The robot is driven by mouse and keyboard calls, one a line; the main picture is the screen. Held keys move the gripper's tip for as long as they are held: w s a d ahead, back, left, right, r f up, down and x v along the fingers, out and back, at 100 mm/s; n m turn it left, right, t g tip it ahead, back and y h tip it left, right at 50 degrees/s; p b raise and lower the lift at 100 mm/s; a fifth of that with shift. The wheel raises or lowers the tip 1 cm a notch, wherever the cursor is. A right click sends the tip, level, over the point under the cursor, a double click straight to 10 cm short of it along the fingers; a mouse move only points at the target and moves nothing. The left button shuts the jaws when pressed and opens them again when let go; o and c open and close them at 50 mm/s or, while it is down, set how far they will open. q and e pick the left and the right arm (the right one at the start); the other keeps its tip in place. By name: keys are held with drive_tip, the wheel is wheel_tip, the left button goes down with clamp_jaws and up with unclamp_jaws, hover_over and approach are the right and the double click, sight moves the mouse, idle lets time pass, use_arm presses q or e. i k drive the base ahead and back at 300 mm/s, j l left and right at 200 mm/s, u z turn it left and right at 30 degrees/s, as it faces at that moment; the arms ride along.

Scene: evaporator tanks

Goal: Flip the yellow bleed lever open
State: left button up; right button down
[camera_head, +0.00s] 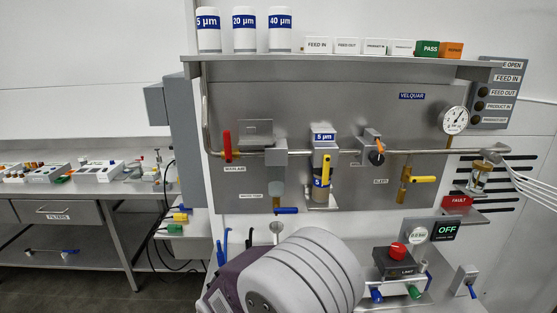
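A yellow lever (423,179) sits on a brass valve (403,187) that hangs below the steel pipe, on the right part of the grey back panel. The lever lies about level and points right from the valve. A small label (380,181), too small to read surely, is left of it. A second yellow handle (326,170) stands upright on the filter housing marked 5 µm (322,140). I cannot tell from the labels which one is the bleed lever.
A large grey ribbed body (310,272) with a purple end fills the bottom middle. A red lever (227,146), blue lever (286,210) and orange-black knob (375,152) are on the pipework. A gauge (454,120) is right of the valve. Pale prong-like strands (530,185) reach the right edge.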

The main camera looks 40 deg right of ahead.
sight(415, 179)
drive_tip(key=z, duration=2.7)
